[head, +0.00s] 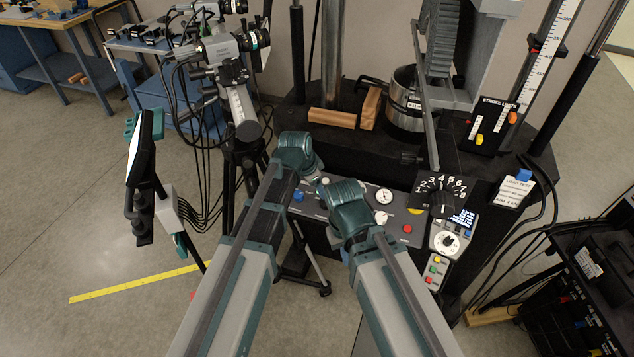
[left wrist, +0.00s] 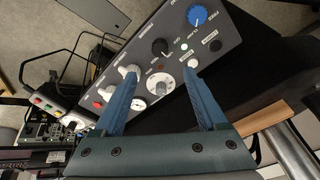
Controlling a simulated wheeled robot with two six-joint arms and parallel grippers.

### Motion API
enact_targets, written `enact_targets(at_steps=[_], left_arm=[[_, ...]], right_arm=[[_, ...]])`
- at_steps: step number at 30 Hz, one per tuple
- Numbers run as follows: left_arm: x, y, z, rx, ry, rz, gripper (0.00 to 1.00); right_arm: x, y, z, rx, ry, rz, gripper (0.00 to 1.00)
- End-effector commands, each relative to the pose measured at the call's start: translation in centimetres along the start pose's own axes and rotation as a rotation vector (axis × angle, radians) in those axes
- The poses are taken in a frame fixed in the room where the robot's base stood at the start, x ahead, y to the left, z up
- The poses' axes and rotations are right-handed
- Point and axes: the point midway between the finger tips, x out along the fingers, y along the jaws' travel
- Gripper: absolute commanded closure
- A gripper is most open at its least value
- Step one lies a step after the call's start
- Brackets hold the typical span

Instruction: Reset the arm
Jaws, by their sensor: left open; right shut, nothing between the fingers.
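My left arm (head: 245,255) reaches up over the control panel (head: 385,220) in the head view; its fingers are hidden there. In the left wrist view my left gripper (left wrist: 163,74) is open, with nothing between its two blue fingers. The panel also shows in the left wrist view (left wrist: 178,73), with a blue knob (left wrist: 197,15), a black knob (left wrist: 160,47) and a grey knob (left wrist: 160,87) in front of or between the fingers. My right gripper (head: 326,184) is over the panel's left part, shut and empty; its fingertips are hard to make out.
A testing machine with a metal cylinder (head: 408,100) and wooden blocks (head: 332,118) stands behind the panel. A camera tripod (head: 243,150) and a monitor (head: 143,170) stand left. A numbered dial (head: 441,192) and black equipment (head: 590,275) are right. Open floor (head: 60,220) lies at far left.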

Motion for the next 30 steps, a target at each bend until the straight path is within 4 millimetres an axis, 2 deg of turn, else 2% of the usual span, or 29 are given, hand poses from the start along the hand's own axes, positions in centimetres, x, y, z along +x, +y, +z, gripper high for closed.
enact_targets(at_steps=[16,18,20,23,27,30], left_arm=[[0.1,0.0,0.0,0.0,0.0,0.0,0.26],[0.0,0.6,0.3,-0.01,-0.008,0.004,0.26],[-0.4,2.0,1.2,-0.044,-0.033,0.015,0.26],[-1.5,6.1,4.0,-0.164,-0.119,0.042,0.26],[-3.5,11.7,8.7,-0.372,-0.275,0.044,0.26],[-4.9,14.5,11.5,-0.498,-0.368,0.022,0.26]], right_arm=[[0.1,0.0,0.0,0.0,0.0,0.0,1.0],[0.1,0.0,0.0,0.0,0.0,0.0,1.0],[0.1,0.0,0.0,0.0,0.0,0.0,1.0],[0.1,0.0,0.0,0.0,0.0,0.0,1.0],[0.1,0.0,0.0,0.0,0.0,0.0,1.0],[0.1,0.0,0.0,0.0,0.0,0.0,1.0]])
